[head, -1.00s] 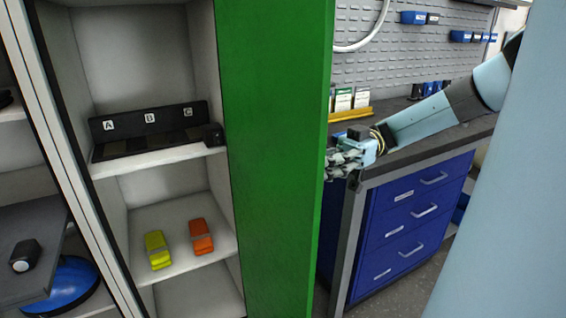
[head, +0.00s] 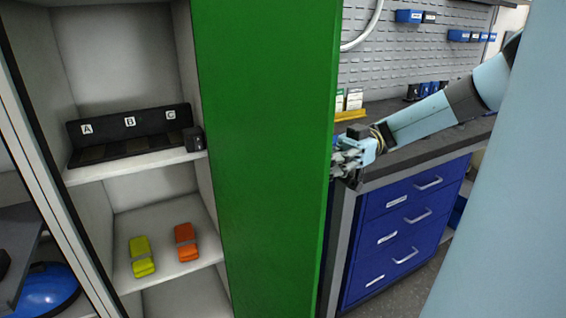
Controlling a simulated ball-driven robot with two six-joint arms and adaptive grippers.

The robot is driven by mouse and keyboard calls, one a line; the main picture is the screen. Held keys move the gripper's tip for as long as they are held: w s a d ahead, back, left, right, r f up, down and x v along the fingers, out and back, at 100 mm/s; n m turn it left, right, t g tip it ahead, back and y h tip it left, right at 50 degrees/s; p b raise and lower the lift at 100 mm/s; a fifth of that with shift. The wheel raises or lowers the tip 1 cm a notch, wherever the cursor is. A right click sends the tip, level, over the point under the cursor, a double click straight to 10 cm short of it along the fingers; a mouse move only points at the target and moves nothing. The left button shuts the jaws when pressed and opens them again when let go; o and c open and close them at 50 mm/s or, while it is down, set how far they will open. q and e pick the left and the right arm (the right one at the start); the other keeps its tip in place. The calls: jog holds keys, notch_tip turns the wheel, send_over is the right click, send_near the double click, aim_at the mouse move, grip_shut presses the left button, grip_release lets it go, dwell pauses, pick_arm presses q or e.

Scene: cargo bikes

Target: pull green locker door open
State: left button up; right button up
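The green locker door (head: 268,150) stands swung open in the middle of the head view, its broad green face showing. The open locker's shelf (head: 135,163) lies to its left, with the inside exposed. My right gripper (head: 340,165) is at the door's right edge, partly hidden behind it. Its fingertips are covered by the door, so I cannot tell whether they are closed or touching it. My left gripper is not in view.
A black rack (head: 130,140) marked A, B and C sits on the shelf. Yellow (head: 142,256) and orange (head: 186,243) items lie below it. A workbench with blue drawers (head: 405,225) stands close to the right of the door.

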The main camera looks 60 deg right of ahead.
jog(key=o, duration=0.5)
jog(key=shift+v, duration=3.8)
